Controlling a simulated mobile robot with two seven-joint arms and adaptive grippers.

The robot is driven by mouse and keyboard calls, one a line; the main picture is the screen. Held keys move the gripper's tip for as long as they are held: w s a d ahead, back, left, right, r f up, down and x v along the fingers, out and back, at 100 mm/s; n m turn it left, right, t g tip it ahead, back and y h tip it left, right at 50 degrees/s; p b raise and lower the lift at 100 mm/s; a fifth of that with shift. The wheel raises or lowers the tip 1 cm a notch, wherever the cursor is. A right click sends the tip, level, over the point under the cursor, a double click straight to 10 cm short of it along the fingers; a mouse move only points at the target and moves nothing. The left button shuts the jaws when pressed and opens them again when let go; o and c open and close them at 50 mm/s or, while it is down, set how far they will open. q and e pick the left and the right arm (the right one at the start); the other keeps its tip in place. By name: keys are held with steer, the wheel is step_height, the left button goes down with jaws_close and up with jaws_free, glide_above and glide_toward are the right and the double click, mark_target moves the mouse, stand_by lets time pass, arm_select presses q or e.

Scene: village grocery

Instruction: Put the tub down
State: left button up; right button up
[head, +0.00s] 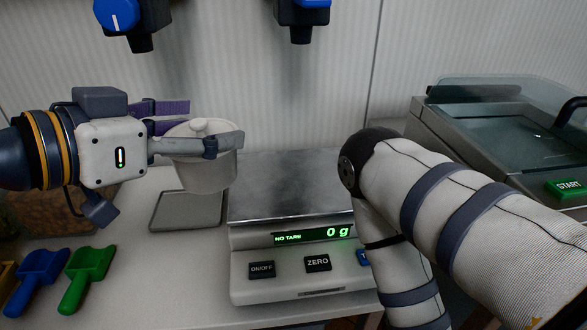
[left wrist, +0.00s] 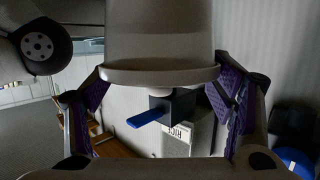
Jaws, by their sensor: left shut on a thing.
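A white lidded tub (head: 207,172) with a small knob on top hangs in my left gripper (head: 208,126), left of the scale's steel plate. The gripper's purple-padded fingers are shut around the tub near its rim. The tub looks upright and held above the grey tray (head: 187,222); its exact height is hard to judge. In the left wrist view the tub (left wrist: 158,40) fills the top middle, between the two fingers. The scale (head: 275,185) has an empty plate and reads 0 g and NO TARE. My right gripper is out of view.
A blue scoop (head: 38,275) and a green scoop (head: 88,275) lie at the front left. Blue-knobbed dispensers (head: 117,15) hang above. My right arm crosses the right side beside the scale. A machine with a START button (head: 567,187) stands at the right.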

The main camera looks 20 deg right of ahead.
arm_select(q)
steer(key=w+d+f, duration=0.2)
steer(key=w+f, duration=0.1)
steer(key=f, duration=0.1)
steer(key=w+d+f+b, duration=0.1)
steer(key=w+d+f, duration=0.2)
steer(key=f, duration=0.1)
steer(key=w+d+f+b, duration=0.1)
steer(key=w+d+f, duration=0.2)
steer(key=f, duration=0.1)
steer(key=shift+w+d+f, duration=0.25)
steer(key=shift+w+f, duration=0.05)
steer(key=shift+f, duration=0.1)
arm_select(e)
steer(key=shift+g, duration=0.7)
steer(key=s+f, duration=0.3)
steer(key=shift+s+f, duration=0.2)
arm_select(q)
steer(key=shift+f, duration=0.1)
steer(key=shift+f+b, duration=0.15)
steer(key=shift+b, duration=0.15)
steer(key=o, duration=1.2)
